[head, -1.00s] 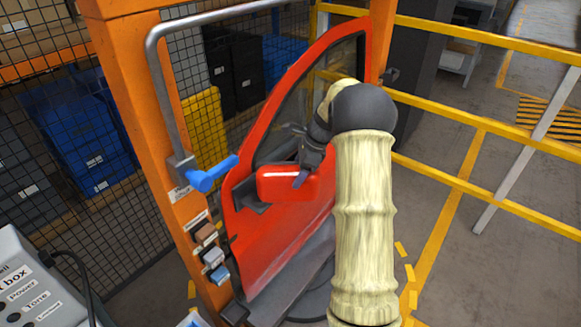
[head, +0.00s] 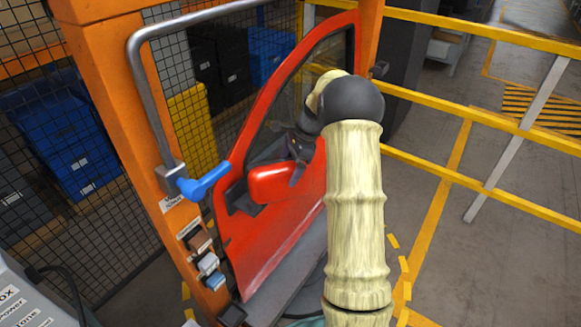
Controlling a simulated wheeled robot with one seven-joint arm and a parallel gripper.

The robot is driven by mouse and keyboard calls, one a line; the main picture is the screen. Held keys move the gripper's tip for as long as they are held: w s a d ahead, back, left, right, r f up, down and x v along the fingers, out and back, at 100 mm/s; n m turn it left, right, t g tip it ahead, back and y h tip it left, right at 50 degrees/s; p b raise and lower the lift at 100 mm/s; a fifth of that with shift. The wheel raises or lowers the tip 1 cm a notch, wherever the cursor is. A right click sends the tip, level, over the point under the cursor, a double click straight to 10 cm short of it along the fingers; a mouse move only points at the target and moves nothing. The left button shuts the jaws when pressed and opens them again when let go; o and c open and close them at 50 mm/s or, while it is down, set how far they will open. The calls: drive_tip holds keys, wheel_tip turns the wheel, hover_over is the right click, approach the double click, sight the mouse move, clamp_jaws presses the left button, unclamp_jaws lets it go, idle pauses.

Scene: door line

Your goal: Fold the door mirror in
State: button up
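The red car door (head: 270,240) stands upright in the orange frame, with its window opening at the top. The red door mirror (head: 270,184) is on the door's near side, below the window, beside a dark mount (head: 243,198). My gripper (head: 297,177) is at the mirror's right end, with a dark finger against or just in front of it. My forearm and wrist hide part of the gripper and the door's right side. I cannot tell how far apart the fingers are, or whether they touch the mirror.
A grey bar with a blue handle (head: 204,182) stands close to the door's left. Small labelled blocks (head: 207,263) sit on the orange post (head: 120,110). Yellow rails (head: 480,185) run behind and to the right. The floor at right is clear.

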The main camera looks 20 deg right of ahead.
drive_tip(key=shift+w+f, duration=0.1)
drive_tip(key=shift+r, duration=0.25)
drive_tip(key=w+b+v, duration=0.1)
drive_tip(key=b+v, duration=0.2)
drive_tip(key=v, duration=1.4)
drive_tip(key=shift+s+d, duration=0.15)
drive_tip(key=shift+s, duration=0.35)
drive_tip(key=shift+f, duration=0.1)
